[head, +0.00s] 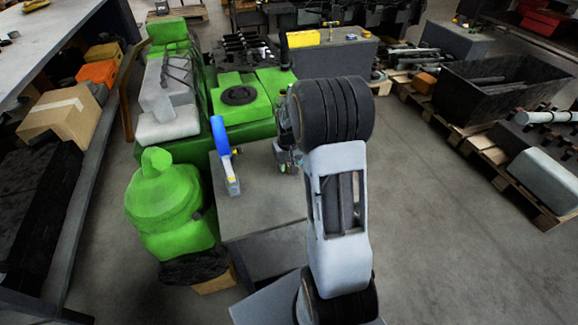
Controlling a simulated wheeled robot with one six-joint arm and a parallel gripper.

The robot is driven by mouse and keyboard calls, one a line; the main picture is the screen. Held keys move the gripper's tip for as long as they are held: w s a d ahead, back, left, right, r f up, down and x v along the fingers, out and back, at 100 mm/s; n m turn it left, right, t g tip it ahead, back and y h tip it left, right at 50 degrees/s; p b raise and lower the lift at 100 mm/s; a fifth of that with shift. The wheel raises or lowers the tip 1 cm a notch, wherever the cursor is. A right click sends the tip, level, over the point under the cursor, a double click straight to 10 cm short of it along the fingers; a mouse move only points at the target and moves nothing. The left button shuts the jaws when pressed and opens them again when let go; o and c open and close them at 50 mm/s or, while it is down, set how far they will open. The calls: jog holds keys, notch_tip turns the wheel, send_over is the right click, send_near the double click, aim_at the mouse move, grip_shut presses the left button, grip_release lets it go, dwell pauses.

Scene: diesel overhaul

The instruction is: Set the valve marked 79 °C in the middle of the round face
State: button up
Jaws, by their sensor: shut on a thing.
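My gripper (287,160) shows small beside the big dark joint of my arm, which hides part of it. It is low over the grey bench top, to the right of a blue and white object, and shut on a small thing. The thing is mostly hidden, and I cannot read a 79 °C mark on it. A dark round face (239,95) with a ring shape lies on top of the green engine block (262,88), beyond and left of my gripper. My gripper is apart from it.
The blue and white object (226,158) stands on the grey bench top (258,203). A green rounded housing (168,205) is at its left. A dark bin (505,85) on pallets stands right.

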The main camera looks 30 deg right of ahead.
jog(key=shift+f, duration=0.35)
